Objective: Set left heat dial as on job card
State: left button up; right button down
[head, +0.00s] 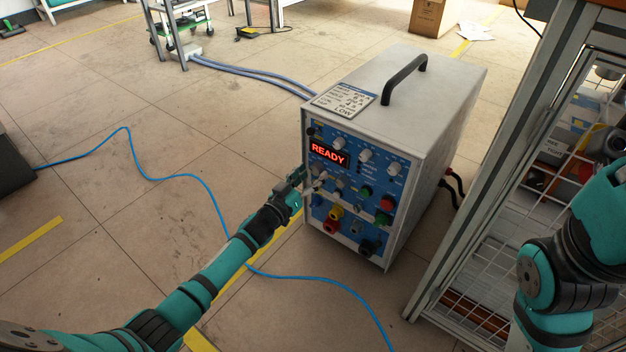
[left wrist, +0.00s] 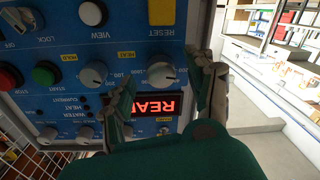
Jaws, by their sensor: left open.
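The heater (head: 425,130) is a grey box with a blue control panel (head: 382,226) and a lit red READY display (head: 329,153). In the left wrist view the panel appears upside down, with the display (left wrist: 143,106) below the dials. The left heat dial (left wrist: 160,73) is a grey knob beside a yellow label; its exact setting is too small to read. My left gripper (left wrist: 165,78) is open, its fingers on either side of this dial, contact unclear. In the head view, my left gripper (head: 308,182) is at the panel's left edge.
A second dial (left wrist: 93,73) and a green button (left wrist: 46,74) are near the left heat dial. A black handle (head: 404,78) rises from the heater top. A wire-sided rack (head: 470,250) stands to the right. A blue cable (head: 215,205) crosses the open floor at left.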

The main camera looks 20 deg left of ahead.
pick_arm(q)
jog(key=shift+w+d, duration=0.2)
jog(key=shift+w, duration=0.5)
jog(key=c, duration=1.1)
jog(key=shift+c, duration=0.2)
